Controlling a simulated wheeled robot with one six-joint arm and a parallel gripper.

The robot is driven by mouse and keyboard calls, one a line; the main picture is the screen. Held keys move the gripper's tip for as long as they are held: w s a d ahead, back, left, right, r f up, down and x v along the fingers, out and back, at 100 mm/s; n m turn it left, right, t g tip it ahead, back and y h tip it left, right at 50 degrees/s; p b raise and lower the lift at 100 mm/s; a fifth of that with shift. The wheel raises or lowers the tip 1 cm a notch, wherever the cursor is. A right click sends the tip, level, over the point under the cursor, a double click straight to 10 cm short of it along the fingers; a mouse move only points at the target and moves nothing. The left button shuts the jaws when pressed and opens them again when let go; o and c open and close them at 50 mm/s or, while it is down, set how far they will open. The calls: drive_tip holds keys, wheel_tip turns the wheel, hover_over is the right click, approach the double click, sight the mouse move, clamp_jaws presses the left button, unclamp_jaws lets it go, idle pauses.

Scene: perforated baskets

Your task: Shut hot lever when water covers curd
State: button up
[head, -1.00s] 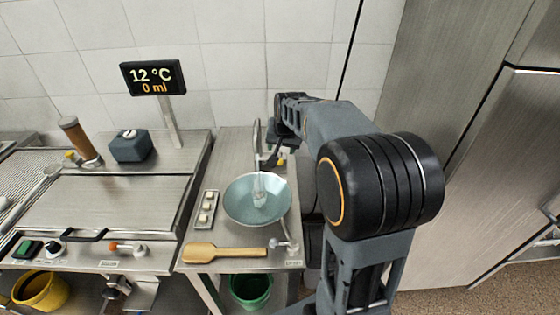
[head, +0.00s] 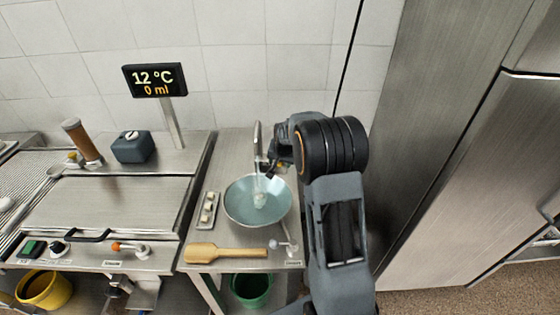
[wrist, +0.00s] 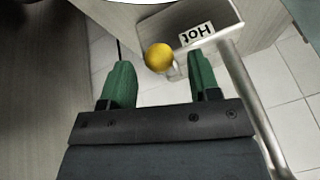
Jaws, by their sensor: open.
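The hot lever's yellow knob (wrist: 158,57) sits by a "Hot" label (wrist: 196,35) in the wrist view. My gripper (wrist: 161,62) is open, its green fingers on either side of the knob in the picture; I cannot tell whether they touch it. In the head view my gripper (head: 278,163) is beside the tap (head: 257,140), partly hidden by my arm. A pale blue bowl (head: 236,211) stands under the tap. A pale stream seems to fall onto the whitish curd (head: 260,201) in it. Whether water covers the curd is unclear.
A display (head: 154,80) reads 12 °C and 0 ml. A small tray (head: 207,210) of white pieces and a wooden paddle (head: 225,252) lie near the bowl. A small white-handled lever (head: 283,245) is at the counter's front. A tall steel cabinet (head: 440,130) stands right.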

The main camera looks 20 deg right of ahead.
drive_tip(key=shift+x, duration=0.75)
drive_tip(key=shift+c, duration=0.5)
drive_tip(key=c, duration=0.8)
